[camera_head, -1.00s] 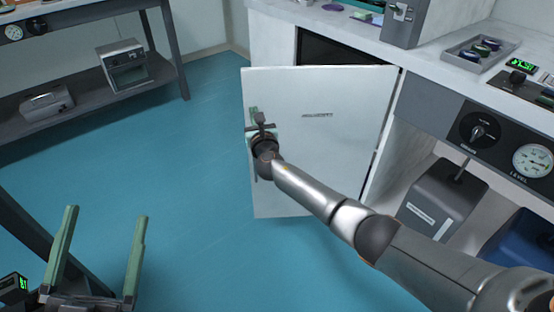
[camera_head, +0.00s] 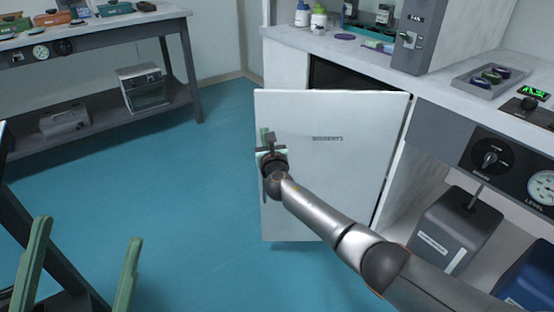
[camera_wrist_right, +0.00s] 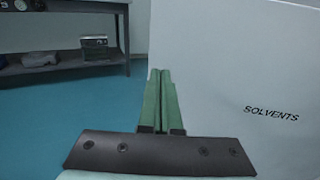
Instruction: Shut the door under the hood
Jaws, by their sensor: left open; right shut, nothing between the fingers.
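The white cabinet door (camera_head: 340,180) stands swung open under the counter, with a dark opening (camera_head: 345,75) showing behind its top edge. It bears the word SOLVENTS, and the door also fills the right of the right wrist view (camera_wrist_right: 240,60). My right gripper (camera_head: 266,140) is at the door's free left edge, near the handle side; its arm hides part of the door. In the right wrist view its green fingers (camera_wrist_right: 159,85) are together and empty, overlapping the door's edge; I cannot tell whether they touch it. My left gripper (camera_head: 82,245) is open and empty at lower left.
A grey canister (camera_head: 455,230) and a blue container (camera_head: 530,262) stand in the open bay right of the door. The counter above holds bottles (camera_head: 318,18), a fan box (camera_head: 412,35) and a tray (camera_head: 490,80). The blue floor left of the door is clear.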

